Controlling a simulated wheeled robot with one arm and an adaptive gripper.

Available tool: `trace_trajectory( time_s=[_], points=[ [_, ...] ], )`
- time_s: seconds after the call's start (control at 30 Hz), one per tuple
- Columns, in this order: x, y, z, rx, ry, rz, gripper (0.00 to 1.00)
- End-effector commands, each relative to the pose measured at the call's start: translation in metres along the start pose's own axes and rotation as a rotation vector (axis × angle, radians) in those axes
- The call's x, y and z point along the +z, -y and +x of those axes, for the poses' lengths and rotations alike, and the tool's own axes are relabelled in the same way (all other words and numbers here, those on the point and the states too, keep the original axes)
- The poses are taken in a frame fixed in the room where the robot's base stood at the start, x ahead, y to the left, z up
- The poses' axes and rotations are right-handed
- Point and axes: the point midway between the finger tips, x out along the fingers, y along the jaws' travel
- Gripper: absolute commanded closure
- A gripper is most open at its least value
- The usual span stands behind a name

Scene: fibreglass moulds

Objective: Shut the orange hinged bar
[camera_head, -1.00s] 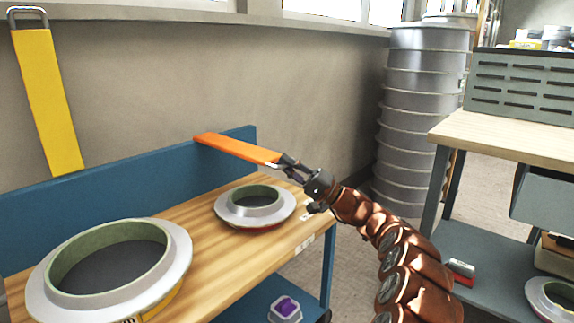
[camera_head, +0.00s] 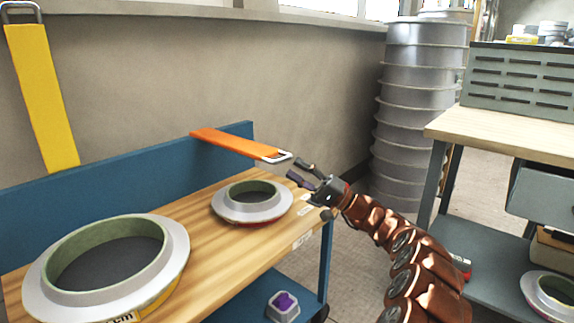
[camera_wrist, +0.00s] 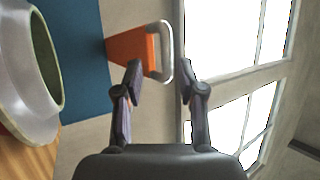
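The orange hinged bar (camera_head: 232,143) sticks out from the top of the blue back panel, over the wooden bench top. A metal loop handle (camera_head: 278,157) is at its free end. The bar (camera_wrist: 132,48) and its loop (camera_wrist: 166,52) also show in the wrist view, ahead of the fingers. My gripper (camera_head: 303,172) is open and empty, just right of and below the loop. In the wrist view my gripper (camera_wrist: 160,78) has its two fingers apart, with the loop near the gap between them. I cannot tell whether a finger touches it.
A yellow bar (camera_head: 42,95) with a metal loop stands upright at the left. A small ring mould (camera_head: 272,204) and a large one (camera_head: 178,262) lie on the bench (camera_head: 212,252). Stacked grey drums (camera_head: 415,110) stand behind my arm; another table (camera_head: 505,128) is at the right.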

Motion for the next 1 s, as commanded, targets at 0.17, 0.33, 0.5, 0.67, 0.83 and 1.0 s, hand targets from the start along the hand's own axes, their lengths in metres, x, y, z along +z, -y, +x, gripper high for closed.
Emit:
trace_trajectory(
  time_s=[0.17, 0.33, 0.5, 0.67, 0.83, 1.0],
  points=[
    [-0.001, -0.001, -0.036, 0.002, -0.001, 0.002, 0.61],
    [-0.001, -0.002, -0.059, 0.003, -0.003, 0.001, 0.61],
    [-0.001, -0.001, -0.071, 0.002, -0.001, 0.001, 0.61],
    [-0.001, -0.001, -0.072, 0.001, 0.0, 0.001, 0.61],
    [-0.001, -0.001, -0.072, 0.001, 0.0, 0.001, 0.61],
    [0.004, 0.011, -0.058, 0.002, 0.02, 0.024, 0.61]
  ],
)
